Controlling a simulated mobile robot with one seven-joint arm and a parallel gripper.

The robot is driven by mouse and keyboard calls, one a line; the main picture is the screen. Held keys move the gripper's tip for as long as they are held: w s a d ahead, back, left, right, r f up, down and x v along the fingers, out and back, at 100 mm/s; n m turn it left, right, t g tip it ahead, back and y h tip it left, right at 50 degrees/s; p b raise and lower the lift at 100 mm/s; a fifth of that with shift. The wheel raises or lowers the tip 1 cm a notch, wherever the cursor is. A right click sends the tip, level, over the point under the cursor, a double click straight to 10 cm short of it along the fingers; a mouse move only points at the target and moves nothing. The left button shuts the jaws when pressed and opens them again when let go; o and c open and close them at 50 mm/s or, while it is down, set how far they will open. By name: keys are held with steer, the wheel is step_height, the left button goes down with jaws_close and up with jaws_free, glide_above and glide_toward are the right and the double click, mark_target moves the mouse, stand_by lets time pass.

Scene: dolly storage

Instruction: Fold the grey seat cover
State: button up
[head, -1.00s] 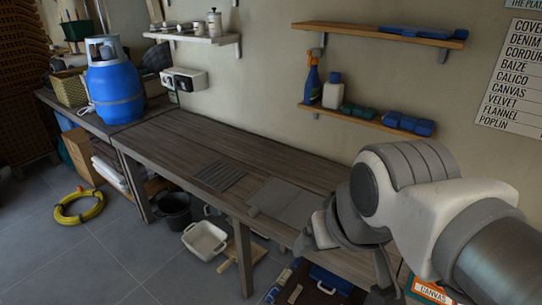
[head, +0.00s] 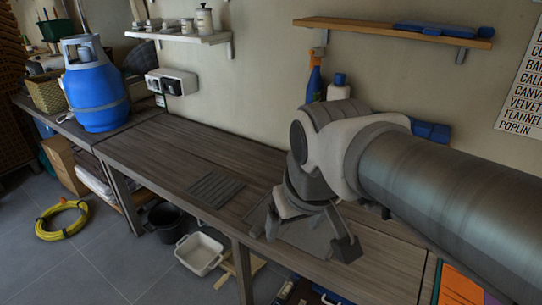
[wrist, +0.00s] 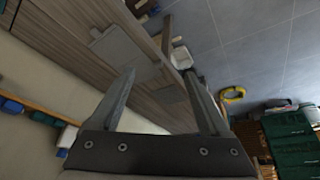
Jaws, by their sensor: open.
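The grey seat cover (head: 298,234) lies flat on the wooden workbench (head: 205,158), near its front edge. In the head view my arm and gripper hide part of it. My gripper (head: 309,240) is open and empty, its two fingers spread in front of the cover in that view; the height above it is hard to tell. In the wrist view my open gripper (wrist: 160,88) has nothing between its fingertips, and the grey cover (wrist: 125,47) shows beyond them on the bench, toward the upper left.
A dark slatted mat (head: 215,189) lies left of the cover. A blue gas bottle (head: 95,88) stands at the bench's left end. A wall shelf (head: 395,30) and bottles (head: 338,88) are behind my arm. The bench between mat and bottle is clear.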

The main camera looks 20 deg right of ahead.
steer(key=w+d+f+n+g+b, duration=0.3)
steer(key=w+d+f+n, duration=0.15)
steer(key=w+d, duration=0.65)
steer(key=w+d+f+n+g+b, duration=0.1)
steer(key=w+d+f+n, duration=0.15)
steer(key=d+f, duration=0.4)
steer(key=w+d+f+n+b, duration=0.1)
steer(key=w+d+f, duration=0.3)
steer(key=d, duration=0.5)
steer(key=f+b, duration=0.1)
steer(key=f, duration=0.4)
steer(key=f+b, duration=0.2)
steer(key=f, duration=0.4)
steer(key=f+b, duration=0.1)
steer(key=f, duration=0.4)
steer(key=shift+s+a+f+b, duration=0.1)
steer(key=shift+a+f+b, duration=0.2)
steer(key=shift+f+b, duration=0.1)
jaws_close()
